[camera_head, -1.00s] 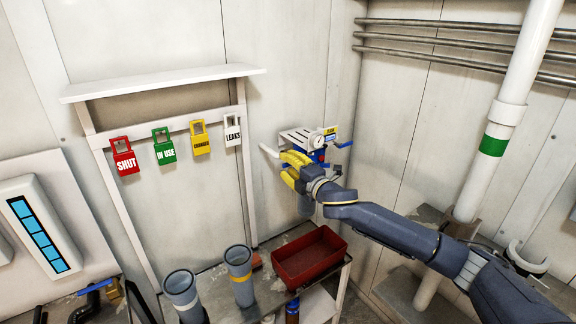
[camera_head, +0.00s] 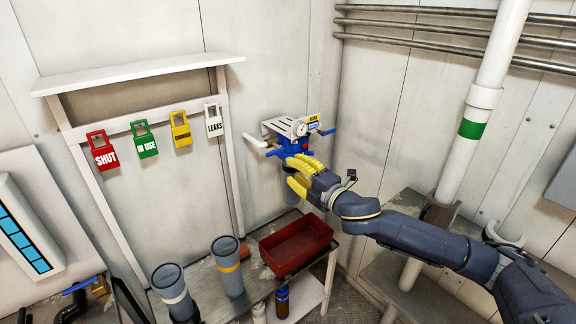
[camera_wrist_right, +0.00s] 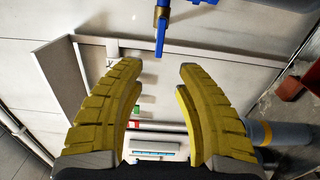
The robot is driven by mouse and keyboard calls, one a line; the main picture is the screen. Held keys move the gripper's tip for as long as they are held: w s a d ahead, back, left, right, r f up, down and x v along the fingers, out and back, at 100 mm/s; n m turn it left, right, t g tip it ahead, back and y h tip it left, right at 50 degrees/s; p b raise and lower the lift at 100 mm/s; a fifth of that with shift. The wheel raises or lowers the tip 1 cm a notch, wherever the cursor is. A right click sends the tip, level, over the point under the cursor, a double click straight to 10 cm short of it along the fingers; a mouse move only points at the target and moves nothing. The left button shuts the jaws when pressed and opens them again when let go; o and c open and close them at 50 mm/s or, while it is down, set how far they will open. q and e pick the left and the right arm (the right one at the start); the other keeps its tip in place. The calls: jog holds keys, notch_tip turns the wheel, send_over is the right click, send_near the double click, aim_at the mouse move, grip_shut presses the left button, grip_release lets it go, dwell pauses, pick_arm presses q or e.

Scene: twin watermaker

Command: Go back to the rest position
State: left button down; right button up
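My right gripper (camera_head: 293,171) is in front of the wall-mounted filter unit (camera_head: 294,130), which has a gauge, a white bracket and blue handles. In the right wrist view the yellow fingers (camera_wrist_right: 160,80) are spread apart with nothing between them. A blue valve handle (camera_wrist_right: 161,32) hangs beyond the fingertips, apart from them. The lower housing of the unit is partly hidden behind the gripper in the head view. My left gripper is not in view.
A red tray (camera_head: 296,246) and two grey cylinders, one with a yellow band (camera_head: 229,267) and one with a white band (camera_head: 174,289), stand on the bench below. Tags hang on a white rack (camera_head: 138,75) at left. A white pipe (camera_head: 485,97) stands at right.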

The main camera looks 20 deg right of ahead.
jog(key=shift+s+d, duration=0.1)
jog(key=shift+s, duration=0.25)
